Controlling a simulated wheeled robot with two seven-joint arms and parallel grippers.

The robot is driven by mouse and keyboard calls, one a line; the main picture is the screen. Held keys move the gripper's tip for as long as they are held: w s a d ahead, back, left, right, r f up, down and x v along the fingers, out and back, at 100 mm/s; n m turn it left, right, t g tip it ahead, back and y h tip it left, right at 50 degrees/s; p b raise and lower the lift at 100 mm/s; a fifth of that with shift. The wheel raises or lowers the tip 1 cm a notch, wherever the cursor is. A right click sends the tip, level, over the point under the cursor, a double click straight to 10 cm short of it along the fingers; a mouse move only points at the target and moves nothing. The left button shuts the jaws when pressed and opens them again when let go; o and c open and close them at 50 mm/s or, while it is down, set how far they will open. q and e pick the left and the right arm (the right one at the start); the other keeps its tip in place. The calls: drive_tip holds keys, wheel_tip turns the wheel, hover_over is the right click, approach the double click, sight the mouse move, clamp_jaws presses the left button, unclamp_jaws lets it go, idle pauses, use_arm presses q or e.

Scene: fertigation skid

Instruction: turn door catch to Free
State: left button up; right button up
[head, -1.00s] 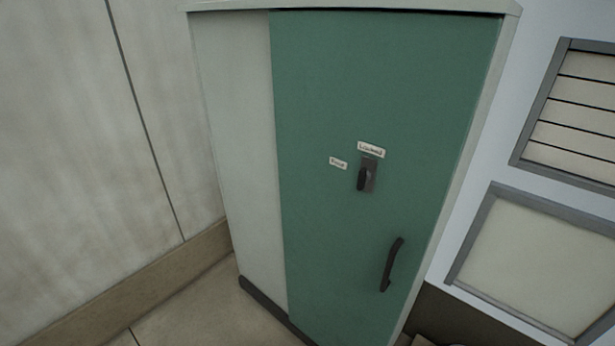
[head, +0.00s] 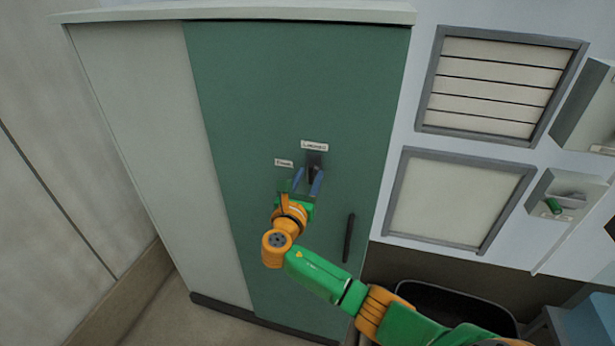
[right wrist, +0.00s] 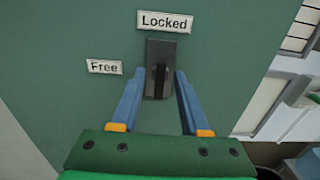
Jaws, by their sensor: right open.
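The door catch is a dark knob on a grey plate (right wrist: 161,60), on the green cabinet door (head: 270,80). The knob (right wrist: 160,82) stands upright in the right wrist view, its top toward the "Locked" label (right wrist: 164,22). The "Free" label (right wrist: 104,67) is to the left of the plate. My right gripper (right wrist: 155,82) is open, its blue fingers on either side of the knob. I cannot tell whether they touch it. In the head view my right gripper (head: 306,182) is at the catch and partly covers it. My left gripper is not in view.
A dark door handle (head: 348,238) is below and right of the catch. Framed panels (head: 457,199) and small wall boxes are on the wall at right. A black bin (head: 455,300) stands low behind my right arm.

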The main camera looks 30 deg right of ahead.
drive_tip(key=shift+a, duration=0.2)
drive_tip(key=shift+c, duration=1)
drive_tip(key=shift+s+d, duration=0.1)
drive_tip(key=shift+s, duration=0.05)
clamp_jaws()
